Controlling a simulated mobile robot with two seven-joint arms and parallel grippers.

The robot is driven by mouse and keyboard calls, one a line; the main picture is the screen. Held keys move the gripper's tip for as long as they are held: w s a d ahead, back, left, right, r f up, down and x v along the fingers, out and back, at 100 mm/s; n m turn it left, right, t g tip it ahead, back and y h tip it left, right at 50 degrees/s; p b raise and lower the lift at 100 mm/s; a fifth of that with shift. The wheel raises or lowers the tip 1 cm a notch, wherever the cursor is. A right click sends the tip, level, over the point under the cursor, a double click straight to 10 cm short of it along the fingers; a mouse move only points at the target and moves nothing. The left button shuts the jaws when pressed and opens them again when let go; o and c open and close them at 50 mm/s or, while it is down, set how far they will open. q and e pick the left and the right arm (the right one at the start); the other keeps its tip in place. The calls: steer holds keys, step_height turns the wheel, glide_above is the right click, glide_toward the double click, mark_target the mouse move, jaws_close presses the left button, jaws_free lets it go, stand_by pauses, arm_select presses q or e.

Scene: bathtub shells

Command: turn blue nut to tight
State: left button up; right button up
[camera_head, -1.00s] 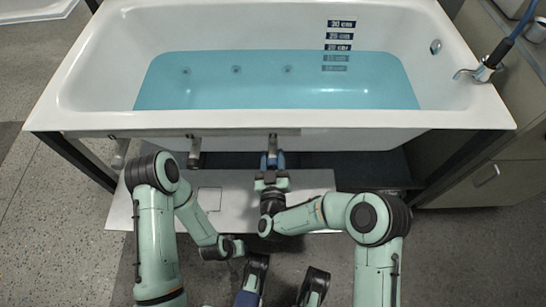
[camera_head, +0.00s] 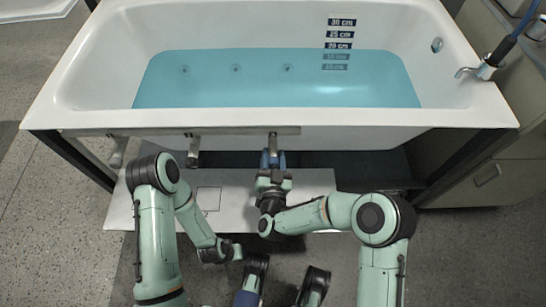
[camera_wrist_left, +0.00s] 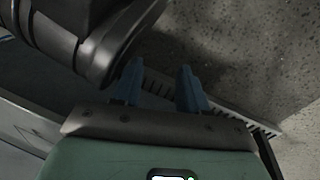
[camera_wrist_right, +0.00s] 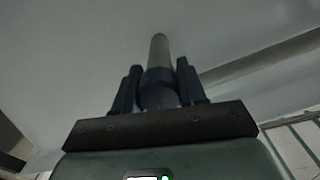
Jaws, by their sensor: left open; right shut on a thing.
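The blue nut (camera_wrist_right: 158,88) sits on a grey pipe (camera_wrist_right: 160,48) that runs up toward the tub's underside in the right wrist view. My right gripper (camera_wrist_right: 160,80) is shut on the nut, with one dark blue finger on each side. In the head view my right gripper (camera_head: 273,162) is at the tub's front edge, below the rightmost pipe fitting (camera_head: 273,143), and largely covers the nut. My left gripper (camera_wrist_left: 160,90) is open and empty in the left wrist view, low over the floor. Its fingers are hidden in the head view.
Two more pipe fittings (camera_head: 193,155) (camera_head: 118,152) hang along the front rail to the left. A pale floor panel (camera_head: 150,205) lies under the arms. A cabinet (camera_head: 480,170) stands at right.

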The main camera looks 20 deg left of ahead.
steer(key=m+b, duration=0.1)
steer(key=m, duration=0.5)
steer(key=shift+w+d+m, duration=0.1)
steer(key=shift+m, duration=0.2)
arm_select(q)
steer(key=shift+g, duration=0.7)
steer(key=s+f, duration=0.1)
steer(key=s, duration=0.1)
steer(key=s+f, duration=0.1)
steer(key=shift+s+a+f+b, duration=0.25)
steer(key=shift+s+f+b, duration=0.05)
steer(key=shift+s+b, duration=0.1)
arm_select(e)
steer(key=m, duration=0.5)
steer(key=shift+m, duration=0.3)
steer(key=shift+d, duration=0.1)
steer(key=o, duration=1)
steer(key=shift+o, duration=0.2)
arm_select(q)
steer(key=shift+w, duration=0.1)
arm_select(e)
steer(key=shift+f, duration=0.1)
